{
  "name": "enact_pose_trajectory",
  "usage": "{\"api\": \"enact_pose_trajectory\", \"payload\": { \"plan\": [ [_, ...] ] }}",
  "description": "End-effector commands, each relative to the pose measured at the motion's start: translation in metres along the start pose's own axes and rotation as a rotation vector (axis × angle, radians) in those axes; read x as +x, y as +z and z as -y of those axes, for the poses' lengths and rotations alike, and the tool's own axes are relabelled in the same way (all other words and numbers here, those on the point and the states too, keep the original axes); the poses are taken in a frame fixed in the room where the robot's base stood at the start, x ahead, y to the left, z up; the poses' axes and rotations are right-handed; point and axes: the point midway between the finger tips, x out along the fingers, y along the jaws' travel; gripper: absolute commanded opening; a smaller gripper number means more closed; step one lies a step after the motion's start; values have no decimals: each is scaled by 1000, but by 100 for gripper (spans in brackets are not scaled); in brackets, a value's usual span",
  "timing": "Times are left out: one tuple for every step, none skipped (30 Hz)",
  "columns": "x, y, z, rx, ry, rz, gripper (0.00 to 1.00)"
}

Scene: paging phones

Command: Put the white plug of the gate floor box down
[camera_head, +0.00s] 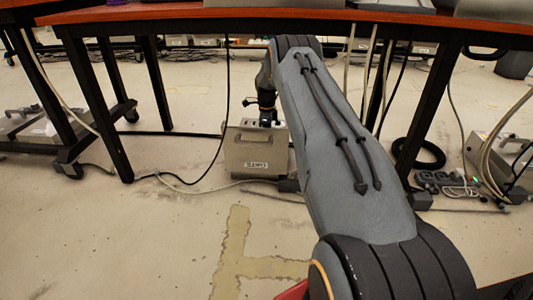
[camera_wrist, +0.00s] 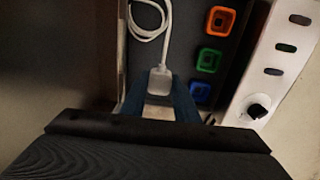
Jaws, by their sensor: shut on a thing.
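The white plug (camera_wrist: 160,82) shows in the wrist view with its white cable (camera_wrist: 147,30) looping up from it. My gripper (camera_wrist: 160,104) is shut on the plug, with a dark blue finger on each side. In the head view my gripper (camera_head: 266,116) is at the top of a grey-beige floor box (camera_head: 243,150) under the table. The box carries a label that I cannot read for sure. The plug is too small or hidden to make out in the head view.
In the wrist view, orange (camera_wrist: 220,21), green (camera_wrist: 208,60) and blue (camera_wrist: 200,92) sockets line a dark panel right of the plug. A white slotted strip (camera_wrist: 283,60) holds a black round piece (camera_wrist: 257,110). Table legs (camera_head: 97,105) and floor cables surround the box.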

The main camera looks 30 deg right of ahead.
Motion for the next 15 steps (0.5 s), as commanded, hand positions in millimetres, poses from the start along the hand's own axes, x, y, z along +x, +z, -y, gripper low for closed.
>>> {"api": "enact_pose_trajectory", "payload": {
  "plan": [
    [4, 0, 1, 0, -1, 0, 5],
    [6, 0, 1, 0, -1, 0, 5],
    [10, 0, 1, 0, -1, 0, 5],
    [13, 0, 1, 0, -1, 0, 5],
    [18, 0, 1, 0, -1, 0, 5],
    [24, 0, 1, 0, -1, 0, 5],
    [29, 0, 1, 0, -1, 0, 5],
    [34, 0, 1, 0, -1, 0, 5],
    [40, 0, 1, 0, -1, 0, 5],
    [44, 0, 1, 0, -1, 0, 5],
    [47, 0, 1, 0, -1, 0, 5],
    [50, 0, 1, 0, -1, 0, 5],
    [51, 0, 1, 0, -2, 0, 5],
    [51, 0, 1, 0, -2, 0, 5],
    [51, 0, 1, 0, -2, 1, 5]
  ]
}}
